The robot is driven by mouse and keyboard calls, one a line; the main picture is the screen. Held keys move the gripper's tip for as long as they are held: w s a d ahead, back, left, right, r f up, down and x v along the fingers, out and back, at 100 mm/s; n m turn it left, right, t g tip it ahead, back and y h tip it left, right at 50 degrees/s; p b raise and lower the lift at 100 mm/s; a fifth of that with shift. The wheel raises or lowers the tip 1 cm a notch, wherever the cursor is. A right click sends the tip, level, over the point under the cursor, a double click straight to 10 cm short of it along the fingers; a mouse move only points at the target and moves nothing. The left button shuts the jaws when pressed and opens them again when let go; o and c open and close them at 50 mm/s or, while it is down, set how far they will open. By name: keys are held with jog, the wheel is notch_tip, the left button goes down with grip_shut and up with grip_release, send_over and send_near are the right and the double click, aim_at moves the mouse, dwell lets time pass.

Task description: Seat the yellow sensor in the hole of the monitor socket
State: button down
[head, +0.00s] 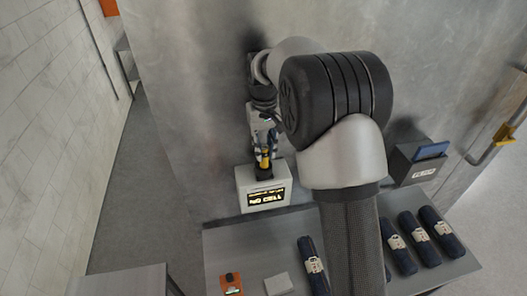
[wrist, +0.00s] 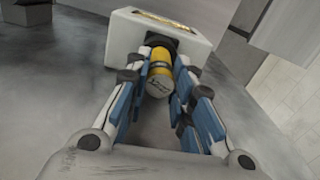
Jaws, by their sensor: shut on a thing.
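The yellow sensor (head: 264,160) is upright between the fingers of my gripper (head: 264,153), which is shut on it. In the wrist view the sensor (wrist: 160,74) has a yellow body and a pale, printed end cap facing the camera; my fingers (wrist: 165,75) stand on both sides of it. The monitor socket is a pale box (head: 243,184) with a lit display on its front, and it also shows in the wrist view (wrist: 122,38). The sensor's far end meets the socket's dark collar (wrist: 153,41). Whether it is inside the hole is hidden.
A grey table (head: 228,245) in front holds an orange device (head: 231,284), a pale block (head: 279,284) and several dark rolls (head: 441,232). A grey box with a blue item (head: 418,162) stands at right. A pipe with a yellow fitting (head: 504,133) is at far right.

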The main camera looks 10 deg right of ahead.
aim_at(264, 156)
jog(key=shift+w, duration=0.2)
jog(key=shift+w+f, duration=0.1)
jog(key=shift+f, duration=0.1)
jog(key=shift+w+f+p, duration=0.1)
jog(key=shift+f+p, duration=0.3)
jog(key=shift+f, duration=1.15)
jog(key=shift+f, duration=0.2)
jog(key=c, duration=1.4)
grip_release()
